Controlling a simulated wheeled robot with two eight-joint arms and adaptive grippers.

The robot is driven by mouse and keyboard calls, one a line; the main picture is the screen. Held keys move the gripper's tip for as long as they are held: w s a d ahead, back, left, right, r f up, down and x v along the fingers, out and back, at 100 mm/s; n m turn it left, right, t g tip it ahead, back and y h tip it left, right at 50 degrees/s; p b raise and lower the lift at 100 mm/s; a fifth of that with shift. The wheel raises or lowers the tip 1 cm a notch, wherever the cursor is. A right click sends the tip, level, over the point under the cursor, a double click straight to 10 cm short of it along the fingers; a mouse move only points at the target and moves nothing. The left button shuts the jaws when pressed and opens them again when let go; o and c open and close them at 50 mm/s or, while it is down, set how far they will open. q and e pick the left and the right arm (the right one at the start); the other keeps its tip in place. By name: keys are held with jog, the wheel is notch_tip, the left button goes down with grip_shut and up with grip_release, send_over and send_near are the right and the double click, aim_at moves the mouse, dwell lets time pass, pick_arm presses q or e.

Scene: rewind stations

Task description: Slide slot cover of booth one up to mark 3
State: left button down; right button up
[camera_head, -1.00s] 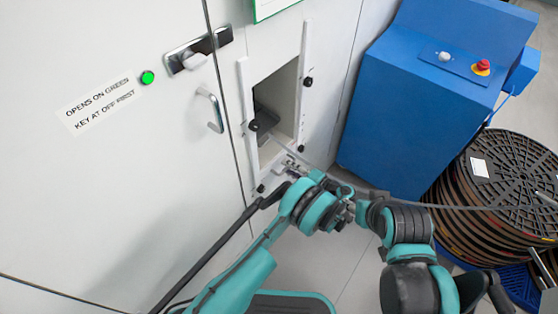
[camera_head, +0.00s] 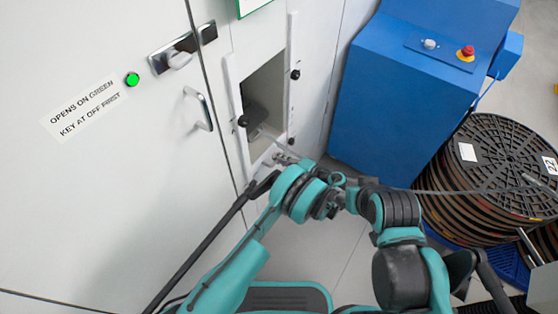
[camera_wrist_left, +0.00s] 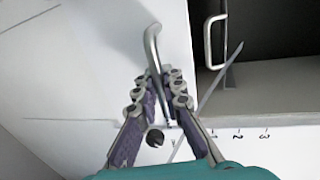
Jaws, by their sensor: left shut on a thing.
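The slot of booth one is an opening in a white cabinet front, upper middle in the head view, between two white rails (camera_head: 235,110). In the left wrist view the pale slot cover (camera_wrist_left: 95,65) fills the left side, with a bent metal handle (camera_wrist_left: 152,45) on it. My left gripper (camera_head: 283,157) is at the slot's lower end. In the wrist view my left gripper (camera_wrist_left: 163,78) has its fingers closed around the handle.
A thin grey strand (camera_wrist_left: 210,90) crosses near the fingers and runs toward stacked reels (camera_head: 500,165). A black knob (camera_wrist_left: 154,138) sits beside the gripper. A blue cabinet (camera_head: 400,90) stands to the right. A door with a handle (camera_head: 198,108) is to the left.

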pick_arm(q)
notch_tip(320, 180, up, 10)
jog(key=p, duration=0.2)
jog(key=shift+r+p, duration=0.2)
jog(key=shift+p, duration=0.15)
jog(key=c, duration=1.6)
grip_release()
jog(key=shift+f, duration=0.1)
